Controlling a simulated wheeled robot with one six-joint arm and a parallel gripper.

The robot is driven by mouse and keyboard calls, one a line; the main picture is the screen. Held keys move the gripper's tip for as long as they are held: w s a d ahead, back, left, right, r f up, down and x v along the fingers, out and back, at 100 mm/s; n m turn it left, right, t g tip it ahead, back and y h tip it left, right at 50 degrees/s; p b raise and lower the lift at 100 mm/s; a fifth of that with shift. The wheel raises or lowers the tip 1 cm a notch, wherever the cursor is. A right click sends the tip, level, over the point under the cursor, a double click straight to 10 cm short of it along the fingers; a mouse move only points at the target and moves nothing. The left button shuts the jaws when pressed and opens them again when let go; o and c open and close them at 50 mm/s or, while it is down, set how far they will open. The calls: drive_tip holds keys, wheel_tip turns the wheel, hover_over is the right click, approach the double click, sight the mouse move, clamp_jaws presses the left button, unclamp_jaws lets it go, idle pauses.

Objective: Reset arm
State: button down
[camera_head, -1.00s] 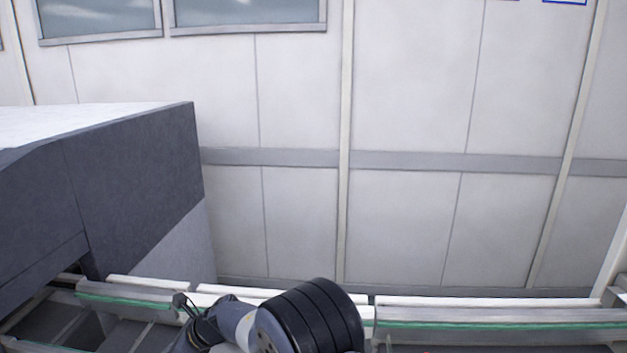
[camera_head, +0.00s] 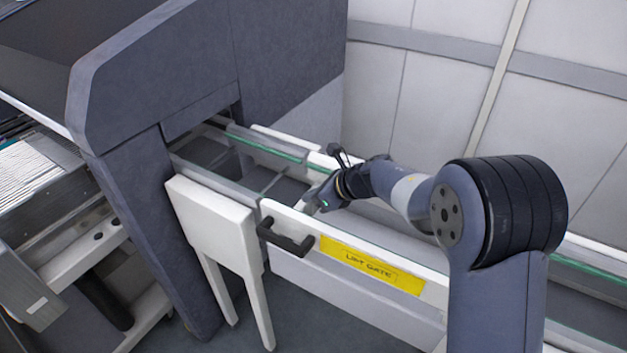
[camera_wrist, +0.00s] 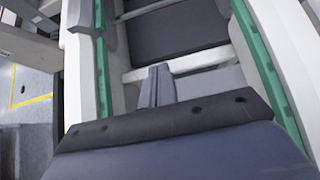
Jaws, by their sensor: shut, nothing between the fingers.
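My gripper (camera_head: 316,205) is at the end of my arm, above the conveyor and close to the white lift gate in the head view. In the wrist view my gripper (camera_wrist: 158,86) shows its fingers together, pointing along the conveyor, with nothing between them. The fingertips are small and partly blurred in the head view.
A white lift gate (camera_head: 310,225) with a black handle (camera_head: 285,238) and a yellow label (camera_head: 370,265) fronts the conveyor. A dark grey machine housing (camera_head: 180,75) stands at left. Green-edged rails (camera_wrist: 262,75) flank the belt (camera_wrist: 175,30). A trolley (camera_head: 60,200) stands far left.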

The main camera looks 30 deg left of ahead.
sight(296, 205)
drive_tip(key=shift+v, duration=2.2)
drive_tip(key=x, duration=1.1)
drive_tip(key=shift+r+p, duration=0.3)
drive_tip(key=shift+p, duration=0.05)
drive_tip(key=shift+d+f, duration=0.1)
